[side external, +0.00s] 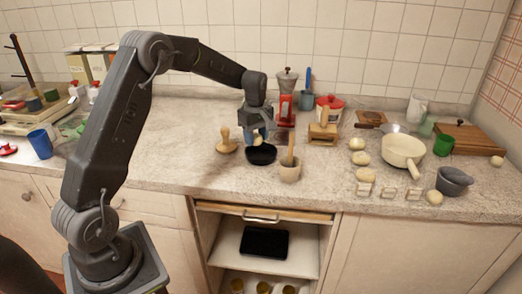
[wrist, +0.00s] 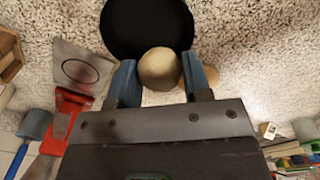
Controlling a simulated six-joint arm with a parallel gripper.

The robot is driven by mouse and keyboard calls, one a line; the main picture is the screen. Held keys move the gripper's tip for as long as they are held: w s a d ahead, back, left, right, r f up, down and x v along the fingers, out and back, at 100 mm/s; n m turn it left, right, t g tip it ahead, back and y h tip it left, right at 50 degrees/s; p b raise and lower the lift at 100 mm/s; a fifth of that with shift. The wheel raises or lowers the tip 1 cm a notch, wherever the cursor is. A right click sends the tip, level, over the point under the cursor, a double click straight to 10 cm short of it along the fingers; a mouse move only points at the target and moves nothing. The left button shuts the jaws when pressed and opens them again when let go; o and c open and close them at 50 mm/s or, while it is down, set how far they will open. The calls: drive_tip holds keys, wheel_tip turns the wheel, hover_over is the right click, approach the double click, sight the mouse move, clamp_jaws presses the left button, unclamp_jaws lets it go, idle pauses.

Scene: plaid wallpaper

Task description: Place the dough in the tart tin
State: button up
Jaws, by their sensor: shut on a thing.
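The dough is a pale round ball (wrist: 158,68), held between the two blue fingertips of my gripper (wrist: 160,76) in the wrist view. In the side view my gripper (side external: 257,134) points down, with a bit of the dough (side external: 258,141) showing below it. The tart tin is a round black dish (side external: 261,155) on the counter, just below the gripper. In the wrist view the tin (wrist: 146,22) shows beyond the dough, which overlaps its near edge. The dough appears to be above the tin; the exact gap is hard to tell.
A wooden tamper (side external: 226,143) stands left of the tin. A red device (side external: 285,109) is behind. Several pale balls (side external: 360,158) and a cream pan (side external: 403,152) lie right.

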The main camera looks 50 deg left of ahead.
sight(261, 143)
drive_tip(key=shift+w+d+f, duration=0.5)
drive_tip(key=shift+w+d, duration=0.05)
drive_tip(key=shift+w, duration=0.05)
drive_tip(key=shift+f, duration=2)
drive_tip(key=shift+f, duration=0.2)
drive_tip(key=o, duration=0.6)
drive_tip(key=shift+r, duration=0.1)
